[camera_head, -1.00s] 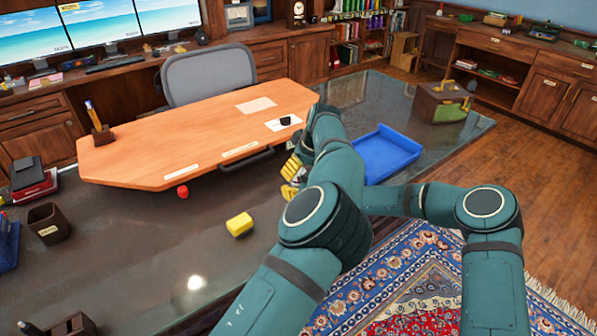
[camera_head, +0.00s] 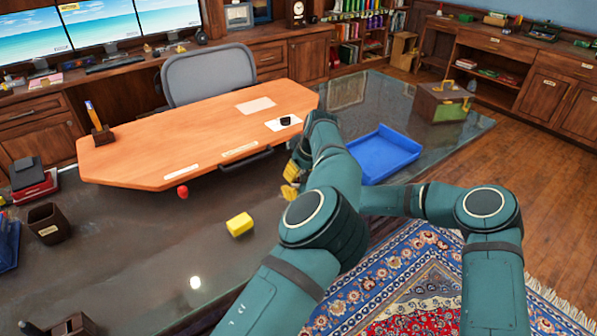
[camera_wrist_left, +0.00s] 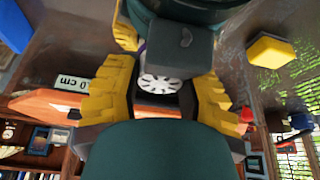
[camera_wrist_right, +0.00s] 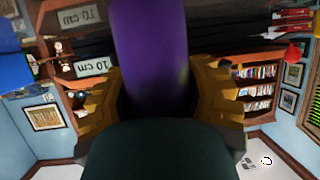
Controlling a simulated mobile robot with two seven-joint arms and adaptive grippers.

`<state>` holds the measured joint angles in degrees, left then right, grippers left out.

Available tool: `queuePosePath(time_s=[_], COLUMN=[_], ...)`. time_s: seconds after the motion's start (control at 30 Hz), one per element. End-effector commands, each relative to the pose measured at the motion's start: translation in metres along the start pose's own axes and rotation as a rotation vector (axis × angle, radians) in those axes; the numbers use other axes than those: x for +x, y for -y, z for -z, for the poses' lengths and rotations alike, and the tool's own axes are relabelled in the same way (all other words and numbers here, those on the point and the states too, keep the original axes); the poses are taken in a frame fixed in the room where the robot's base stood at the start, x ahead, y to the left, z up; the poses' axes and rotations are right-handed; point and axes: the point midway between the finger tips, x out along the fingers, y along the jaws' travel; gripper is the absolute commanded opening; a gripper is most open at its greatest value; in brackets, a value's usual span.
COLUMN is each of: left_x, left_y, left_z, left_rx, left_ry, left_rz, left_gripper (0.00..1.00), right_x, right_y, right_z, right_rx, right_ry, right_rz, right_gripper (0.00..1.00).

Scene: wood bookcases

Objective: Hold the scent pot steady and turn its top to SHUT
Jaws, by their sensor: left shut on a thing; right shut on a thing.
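The scent pot is hidden behind my arms in the head view. A purple upright body (camera_wrist_right: 150,55), apparently the pot's, stands between the yellow fingers of my right gripper (camera_wrist_right: 155,92) in the right wrist view; that gripper is shut on it. In the left wrist view a pale disc with dark slots (camera_wrist_left: 160,84), apparently its top, lies between the yellow fingers of my left gripper (camera_wrist_left: 160,95), below a dark grey block (camera_wrist_left: 182,48). The left gripper is shut on the top; its yellow fingers also show in the head view (camera_head: 290,182). No SHUT mark is readable.
A yellow block (camera_head: 239,224) and a red ball (camera_head: 183,192) lie on the dark glass desk (camera_head: 130,265). An orange wooden board (camera_head: 195,140) spans behind. The desk's front middle is clear.

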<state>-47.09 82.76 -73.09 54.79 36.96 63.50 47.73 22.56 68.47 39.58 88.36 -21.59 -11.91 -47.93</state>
Motion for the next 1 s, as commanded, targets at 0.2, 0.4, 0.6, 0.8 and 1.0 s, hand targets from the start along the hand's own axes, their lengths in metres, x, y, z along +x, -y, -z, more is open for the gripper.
queuePosePath(time_s=[0.2,0.4,0.6,0.8,1.0], left_x=[0.0000,0.0010,0.0013,0.0014,0.0008], left_y=[0.0011,0.0011,0.0008,0.0008,0.0004], left_z=[0.0017,0.0018,0.0016,0.0016,0.0009], left_rx=[0.108,0.210,0.227,0.226,0.226], left_ry=[0.002,-0.001,-0.003,-0.003,-0.002], left_rz=[-0.047,-0.087,-0.092,-0.091,-0.092], left_gripper=[0.06,0.06,0.06,0.65,0.76], right_x=[-0.0001,-0.0001,-0.0002,-0.0002,-0.0001], right_y=[0.0008,0.0009,0.0010,0.0010,0.0006], right_z=[0.0014,0.0015,0.0016,0.0017,0.0013], right_rx=[-0.002,-0.002,-0.002,-0.002,-0.002], right_ry=[-0.002,-0.002,-0.002,-0.002,-0.002], right_rz=[0.001,0.002,0.002,0.002,0.001], right_gripper=[0.00,0.00,0.00,0.00,0.00])
